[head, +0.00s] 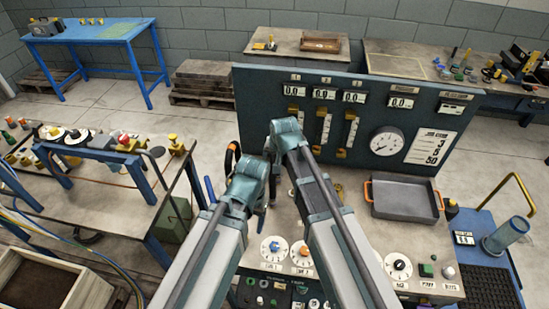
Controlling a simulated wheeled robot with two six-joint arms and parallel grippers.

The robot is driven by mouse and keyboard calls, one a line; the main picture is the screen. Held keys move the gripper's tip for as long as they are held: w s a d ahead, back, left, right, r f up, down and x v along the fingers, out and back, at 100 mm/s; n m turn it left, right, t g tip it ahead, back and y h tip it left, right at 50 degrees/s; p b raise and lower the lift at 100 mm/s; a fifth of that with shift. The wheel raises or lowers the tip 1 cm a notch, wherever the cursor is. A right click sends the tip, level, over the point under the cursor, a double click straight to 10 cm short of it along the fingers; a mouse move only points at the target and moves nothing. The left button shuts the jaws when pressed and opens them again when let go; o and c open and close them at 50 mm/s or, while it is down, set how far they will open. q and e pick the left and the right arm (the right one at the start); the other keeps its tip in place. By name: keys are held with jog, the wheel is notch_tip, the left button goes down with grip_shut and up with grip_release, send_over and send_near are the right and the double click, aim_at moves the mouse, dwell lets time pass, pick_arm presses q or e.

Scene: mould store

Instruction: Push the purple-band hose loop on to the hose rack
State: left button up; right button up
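I cannot make out a purple band on any hose loop in the head view. A dark loop with an orange part (231,158) stands just left of my wrists. A blue curved piece (210,189) shows lower and further left, beside my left arm. The hose rack cannot be told apart; my two arms cover much of that area. My left and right arms reach forward side by side over the bench, with the wrists close together. The fingers of both grippers are mostly hidden behind the wrists, so their opening and any hold cannot be told.
An upright gauge panel (420,118) stands behind the bench. A grey tray with orange handles (405,199) lies to the right. Dials and knobs (398,266) line the bench's front. A cluttered table (110,190) stands at left, with open floor beyond it.

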jog(key=p+v, duration=1.1)
jog(key=v, duration=0.2)
jog(key=shift+r+p, duration=0.2)
jog(key=shift+p, duration=0.2)
jog(key=shift+s, duration=0.1)
jog(key=s+d+f+n+g+h+b, duration=0.2)
jog(key=s+f+n+g+b, duration=0.3)
jog(key=s+f+b, duration=1)
jog(key=s+d+f+n, duration=0.1)
jog(key=s, duration=0.1)
jog(key=shift+s+f, duration=0.4)
